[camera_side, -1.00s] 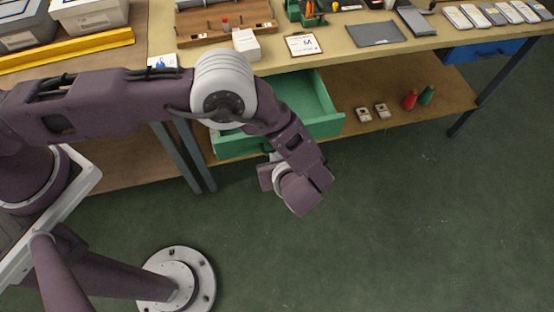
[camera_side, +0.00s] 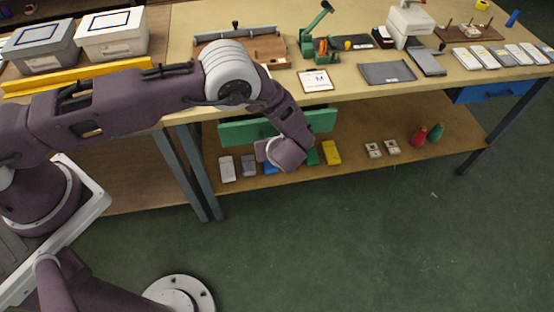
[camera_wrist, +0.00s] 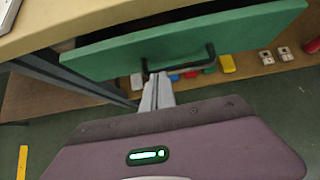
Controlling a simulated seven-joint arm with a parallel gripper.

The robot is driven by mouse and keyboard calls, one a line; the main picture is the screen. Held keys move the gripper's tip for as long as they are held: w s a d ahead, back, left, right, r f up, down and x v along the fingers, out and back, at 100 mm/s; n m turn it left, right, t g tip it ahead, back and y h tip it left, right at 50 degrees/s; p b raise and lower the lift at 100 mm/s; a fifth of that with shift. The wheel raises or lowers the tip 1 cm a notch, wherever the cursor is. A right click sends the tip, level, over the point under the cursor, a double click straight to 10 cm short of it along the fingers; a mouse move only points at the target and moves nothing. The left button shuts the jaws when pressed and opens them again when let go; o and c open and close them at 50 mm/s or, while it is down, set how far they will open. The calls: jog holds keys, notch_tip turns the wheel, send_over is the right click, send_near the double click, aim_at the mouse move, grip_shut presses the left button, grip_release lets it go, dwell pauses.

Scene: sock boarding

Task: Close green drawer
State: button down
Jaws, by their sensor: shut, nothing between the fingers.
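The green drawer (camera_side: 240,133) hangs under the front edge of the table. Its front panel also shows in the wrist view (camera_wrist: 190,43), with a dark handle (camera_wrist: 180,58) across its middle. In the wrist view a dark gap shows above the panel's left part, so it stands slightly out from the table edge. My gripper (camera_wrist: 158,80) is shut and empty, its fingertips at or very near the handle's left end. I cannot tell whether they touch. In the side view my wrist hides the middle of the drawer front and the fingers.
The table top (camera_side: 350,85) holds a clipboard (camera_side: 316,81), a grey mat (camera_side: 388,72) and a wooden tray (camera_side: 270,47). A blue drawer (camera_side: 490,92) is at the right. The lower shelf (camera_side: 445,110) carries small blocks and red and green bottles. Floor in front is clear.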

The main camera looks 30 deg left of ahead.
aim_at(269, 130)
jog(key=shift+w+a, duration=1.55)
